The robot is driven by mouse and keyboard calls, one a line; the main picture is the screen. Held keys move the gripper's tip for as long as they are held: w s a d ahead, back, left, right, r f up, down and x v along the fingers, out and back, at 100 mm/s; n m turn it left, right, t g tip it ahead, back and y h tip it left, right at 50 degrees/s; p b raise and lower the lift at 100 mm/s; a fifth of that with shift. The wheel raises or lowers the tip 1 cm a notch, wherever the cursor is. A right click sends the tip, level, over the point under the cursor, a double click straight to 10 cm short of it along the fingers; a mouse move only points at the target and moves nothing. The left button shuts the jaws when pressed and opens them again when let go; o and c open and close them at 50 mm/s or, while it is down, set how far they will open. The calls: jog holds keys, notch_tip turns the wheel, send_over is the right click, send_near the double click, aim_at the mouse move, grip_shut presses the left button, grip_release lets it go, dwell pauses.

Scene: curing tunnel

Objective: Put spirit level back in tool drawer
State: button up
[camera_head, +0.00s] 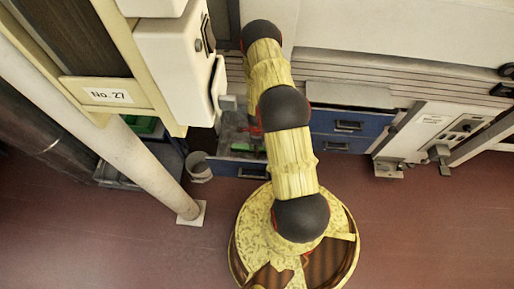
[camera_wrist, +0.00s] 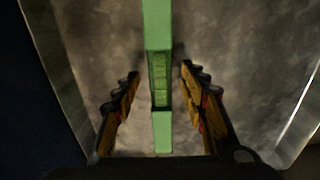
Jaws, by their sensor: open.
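The fingers are open, with a gap on each side of the bar. Behind it is the grey floor of the drawer (camera_wrist: 90,45), with pale side walls left and right. I cannot tell the height of the bar above that floor. In the head view the open drawer (camera_head: 235,167) is partly hidden by my arm; some green shows inside it.
Shut blue drawers (camera_head: 345,126) are right of my arm. A pale post (camera_head: 135,150) and a grey bucket (camera_head: 199,167) stand left of the open drawer. A grey bin (camera_head: 135,172) is farther left. The red floor at right is clear.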

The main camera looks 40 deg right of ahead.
notch_tip(320, 180, up, 11)
jog(key=p, duration=0.7)
jog(key=shift+r+p, duration=0.2)
jog(key=shift+p, duration=0.15)
